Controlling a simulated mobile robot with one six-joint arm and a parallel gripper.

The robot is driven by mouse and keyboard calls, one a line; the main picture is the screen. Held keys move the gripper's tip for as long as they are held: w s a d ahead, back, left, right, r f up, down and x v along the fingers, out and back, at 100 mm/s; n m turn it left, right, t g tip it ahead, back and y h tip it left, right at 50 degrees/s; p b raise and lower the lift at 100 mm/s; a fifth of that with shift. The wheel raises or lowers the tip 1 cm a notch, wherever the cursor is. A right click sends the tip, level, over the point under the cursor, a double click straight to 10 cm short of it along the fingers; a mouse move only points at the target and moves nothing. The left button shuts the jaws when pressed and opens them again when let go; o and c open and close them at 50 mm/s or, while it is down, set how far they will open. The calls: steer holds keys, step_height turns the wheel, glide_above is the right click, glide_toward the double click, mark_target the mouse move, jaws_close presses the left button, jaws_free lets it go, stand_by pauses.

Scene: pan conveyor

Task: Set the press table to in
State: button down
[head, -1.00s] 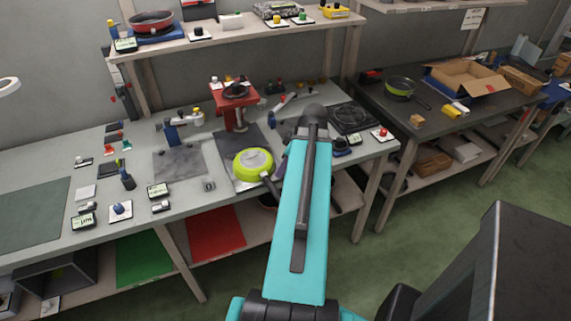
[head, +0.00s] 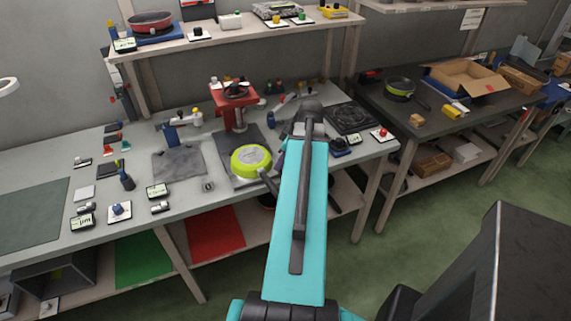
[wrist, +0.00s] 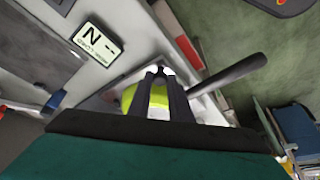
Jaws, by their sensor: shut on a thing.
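The red press (head: 235,97) stands at the back of the grey workbench. A dark, flat press table (head: 226,150) extends forward from under it. A lime green pan (head: 250,158) lies on the table, its dark handle pointing to the front right. My gripper is hidden behind my arm in the head view. In the wrist view my gripper (wrist: 160,72) is shut, with a pale part between its fingers that seems to belong to the press table. The pan (wrist: 130,96) shows behind the fingers, and its handle (wrist: 235,72) reaches right.
A black hotplate (head: 349,118) is to the right of the press. A grey cloth (head: 180,163) lies to the left. A label display (head: 157,191) and small parts sit near the bench's front edge. A shelf (head: 240,38) hangs above.

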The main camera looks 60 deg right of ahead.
steer(key=b, duration=0.2)
glide_above(269, 150)
steer(key=s, duration=0.1)
steer(key=shift+a, duration=0.4)
steer(key=shift+w+d, duration=0.4)
steer(key=shift+w, duration=0.15)
steer(key=shift+w+r, duration=0.1)
steer(key=c, duration=1.6)
jaws_free()
steer(key=shift+b+v, duration=1.35)
steer(key=shift+v, duration=5.55)
